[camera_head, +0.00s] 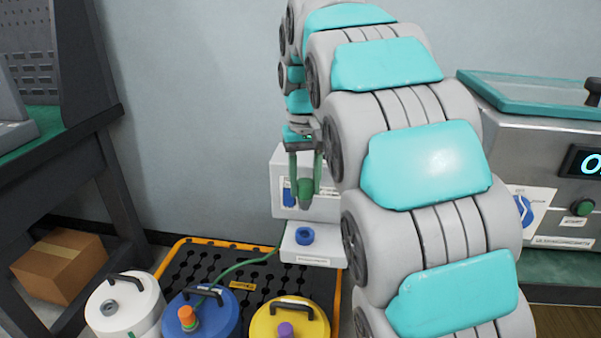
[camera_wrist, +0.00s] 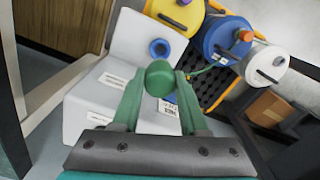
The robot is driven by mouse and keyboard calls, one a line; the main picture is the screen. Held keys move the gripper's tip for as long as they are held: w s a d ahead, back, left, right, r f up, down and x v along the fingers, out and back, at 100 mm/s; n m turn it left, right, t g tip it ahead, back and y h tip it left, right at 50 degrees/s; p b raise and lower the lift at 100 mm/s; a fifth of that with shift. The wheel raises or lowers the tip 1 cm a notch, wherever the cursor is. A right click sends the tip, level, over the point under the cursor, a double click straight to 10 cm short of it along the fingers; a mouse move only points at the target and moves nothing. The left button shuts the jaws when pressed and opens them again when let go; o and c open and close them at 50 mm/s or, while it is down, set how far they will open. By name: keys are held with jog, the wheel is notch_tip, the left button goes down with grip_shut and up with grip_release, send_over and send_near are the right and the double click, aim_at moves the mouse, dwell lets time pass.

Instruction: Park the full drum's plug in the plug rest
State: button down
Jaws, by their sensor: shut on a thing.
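My gripper (camera_head: 305,178) has green fingers and is shut on a green plug (camera_head: 306,190). In the wrist view the plug's round end (camera_wrist: 159,78) shows between the fingertips (camera_wrist: 160,82). The plug is held in the air above a white block with a low front ledge (camera_head: 322,250). On that ledge is a blue ring (camera_head: 304,235), apart from the plug; it also shows in the wrist view (camera_wrist: 159,48). A green hose (camera_head: 250,260) runs from near the ledge to the blue drum (camera_head: 212,318). The white drum (camera_head: 128,312) has a grey round fitting on its lid.
The blue drum carries an orange plug (camera_head: 187,317); the yellow drum (camera_head: 265,322) carries a purple one (camera_head: 286,330). An orange-edged black grate (camera_head: 200,262) lies behind the drums. A cardboard box (camera_head: 60,265) is under the left bench. A test machine (camera_head: 550,150) stands right.

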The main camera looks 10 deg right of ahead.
aim_at(305, 209)
jog(key=shift+f+b, duration=1.25)
jog(key=shift+f, duration=1.5)
jog(key=shift+f+b, duration=0.4)
jog(key=shift+f, duration=0.95)
jog(key=shift+c, duration=1.8)
grip_release()
jog(key=shift+r, duration=3.85)
jog(key=shift+s, duration=0.1)
jog(key=s+f, duration=0.6)
jog(key=s, duration=0.4)
jog(key=s+f+g, duration=0.1)
jog(key=s+f, duration=0.5)
jog(key=s, duration=0.5)
jog(key=s+f, duration=0.6)
jog(key=s, duration=0.5)
jog(key=shift+s+f+n+g, duration=0.2)
jog(key=shift+n+g, duration=0.1)
jog(key=shift+g, duration=0.1)
